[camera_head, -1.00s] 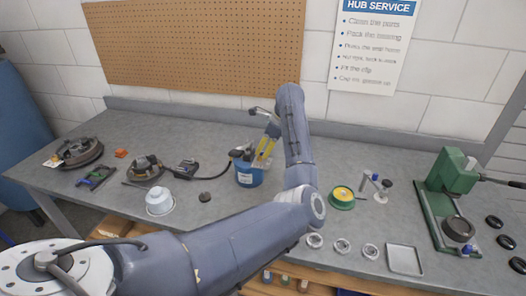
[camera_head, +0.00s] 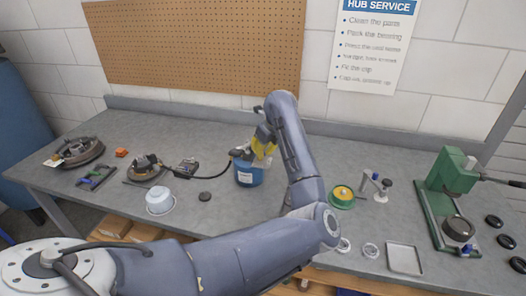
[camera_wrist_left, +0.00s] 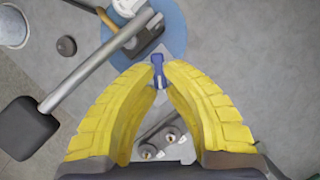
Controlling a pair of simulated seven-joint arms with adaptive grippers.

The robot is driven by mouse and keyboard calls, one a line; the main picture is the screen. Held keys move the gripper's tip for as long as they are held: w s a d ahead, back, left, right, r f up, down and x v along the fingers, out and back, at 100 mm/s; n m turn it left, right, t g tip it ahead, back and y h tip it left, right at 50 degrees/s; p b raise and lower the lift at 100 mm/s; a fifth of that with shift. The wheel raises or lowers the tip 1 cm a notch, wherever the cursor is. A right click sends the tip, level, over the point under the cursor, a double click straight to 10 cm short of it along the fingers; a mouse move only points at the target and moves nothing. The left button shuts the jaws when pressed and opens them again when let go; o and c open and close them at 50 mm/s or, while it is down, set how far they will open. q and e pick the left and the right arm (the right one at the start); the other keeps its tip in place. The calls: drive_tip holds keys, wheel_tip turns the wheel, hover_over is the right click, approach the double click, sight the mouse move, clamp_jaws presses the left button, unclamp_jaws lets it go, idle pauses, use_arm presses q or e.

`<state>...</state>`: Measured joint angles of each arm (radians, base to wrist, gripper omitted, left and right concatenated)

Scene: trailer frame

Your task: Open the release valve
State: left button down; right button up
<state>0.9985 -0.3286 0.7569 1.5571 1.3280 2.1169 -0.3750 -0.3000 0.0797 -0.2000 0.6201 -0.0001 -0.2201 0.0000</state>
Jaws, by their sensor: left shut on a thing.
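A blue pump-like container (camera_head: 249,175) with a white label stands on the middle of the bench. My left gripper (camera_head: 262,150) is over it, with its yellow fingers pointing down. In the left wrist view the fingers are shut at their tips on a small blue valve lever (camera_wrist_left: 158,72). The round blue top (camera_wrist_left: 172,22) of the container lies behind the lever. A grey bar handle (camera_wrist_left: 95,68) with a black grip (camera_wrist_left: 24,128) runs across the left, beside the fingers. The valve's base is partly hidden by the fingertips. My right gripper is not in view.
A white tub (camera_head: 159,200) and a dark round cap (camera_head: 205,197) stand left of the container. A yellow-green disc (camera_head: 342,195) and a green press (camera_head: 450,195) stand to the right. A pegboard (camera_head: 195,45) hangs behind.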

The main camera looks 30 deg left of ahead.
use_arm(q)
drive_tip(key=m, duration=0.1)
drive_tip(key=m+t, duration=0.1)
drive_tip(key=m, duration=0.1)
drive_tip(key=m+t+h, duration=0.1)
drive_tip(key=m, duration=0.1)
drive_tip(key=shift+s+a+r, duration=0.1)
drive_tip(key=shift+s+a, duration=0.15)
drive_tip(key=shift+a, duration=0.05)
drive_tip(key=shift+s+a+m+t+h, duration=0.15)
drive_tip(key=shift+m+h, duration=0.1)
drive_tip(key=shift+m, duration=0.65)
drive_tip(key=shift+w+m+t+h, duration=0.15)
drive_tip(key=shift+m+h, duration=0.1)
drive_tip(key=shift+m, duration=0.65)
drive_tip(key=shift+r+m, duration=0.1)
drive_tip(key=shift+m, duration=0.2)
drive_tip(key=c, duration=1.4)
unclamp_jaws()
drive_tip(key=shift+c, duration=0.2)
drive_tip(key=shift+s, duration=0.1)
